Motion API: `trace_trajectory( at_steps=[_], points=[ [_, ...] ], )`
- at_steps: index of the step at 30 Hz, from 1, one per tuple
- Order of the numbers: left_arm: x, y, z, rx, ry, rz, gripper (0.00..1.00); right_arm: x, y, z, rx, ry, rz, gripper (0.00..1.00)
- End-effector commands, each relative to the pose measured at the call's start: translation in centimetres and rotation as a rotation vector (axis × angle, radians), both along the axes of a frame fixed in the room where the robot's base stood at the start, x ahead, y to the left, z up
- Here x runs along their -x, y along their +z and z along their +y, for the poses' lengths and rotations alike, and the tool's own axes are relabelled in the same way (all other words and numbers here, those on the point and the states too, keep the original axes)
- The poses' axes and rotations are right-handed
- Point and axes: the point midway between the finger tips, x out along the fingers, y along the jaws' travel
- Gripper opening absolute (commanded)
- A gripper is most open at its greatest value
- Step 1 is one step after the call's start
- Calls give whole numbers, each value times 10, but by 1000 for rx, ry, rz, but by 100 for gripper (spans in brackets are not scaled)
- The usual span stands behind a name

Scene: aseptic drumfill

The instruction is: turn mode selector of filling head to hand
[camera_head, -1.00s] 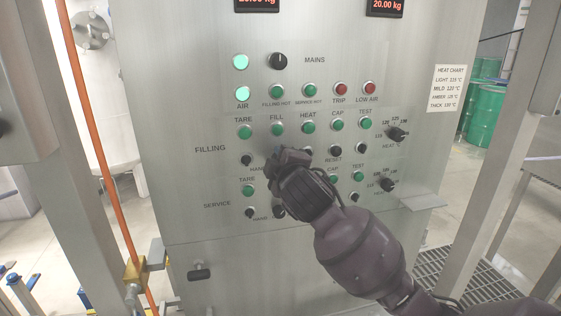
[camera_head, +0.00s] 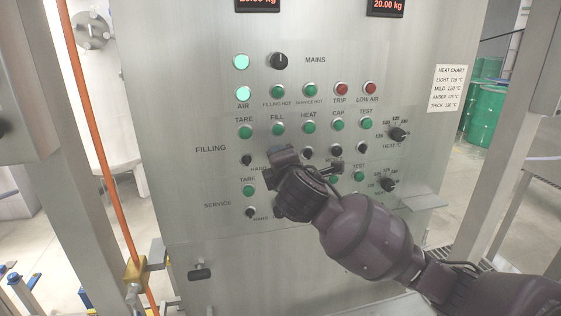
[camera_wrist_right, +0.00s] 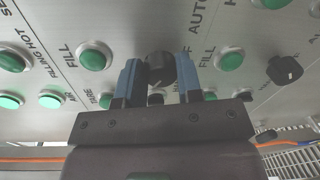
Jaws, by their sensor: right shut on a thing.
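The filling head's mode selector is a black knob (camera_wrist_right: 158,68) below the FILL button of the FILLING row. In the right wrist view it sits between the two blue fingers of my right gripper (camera_wrist_right: 160,82), which is shut on it. "AUTO" and part of "OFF" are printed beside it; the lettering by the fingers is partly covered. I cannot tell which way its pointer faces. In the head view my right gripper (camera_head: 281,158) is against the panel and hides this knob. My left gripper is not in view.
The steel panel (camera_head: 220,235) carries other knobs close by: a small selector (camera_head: 247,160) to the left, a service selector (camera_wrist_right: 285,70) and heat dials (camera_head: 397,134). Green buttons (camera_head: 278,128) line the row above. A small ledge (camera_head: 422,202) juts out at right.

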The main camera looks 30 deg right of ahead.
Motion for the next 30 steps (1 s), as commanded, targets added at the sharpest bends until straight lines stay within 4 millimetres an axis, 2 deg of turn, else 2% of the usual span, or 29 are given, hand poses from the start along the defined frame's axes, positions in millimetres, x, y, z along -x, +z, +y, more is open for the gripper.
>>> trace_trajectory(
  at_steps=[13,14,18,26,30],
  points=[
    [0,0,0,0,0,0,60,0,-2,0,9,1,8,10],
    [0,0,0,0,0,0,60,0,-2,0,9,1,8,38],
    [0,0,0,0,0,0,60,0,-1,0,9,0,5,58],
    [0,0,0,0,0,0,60,0,-1,0,8,0,3,58],
    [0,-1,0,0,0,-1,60,7,-1,2,7,0,3,58]
  ],
)
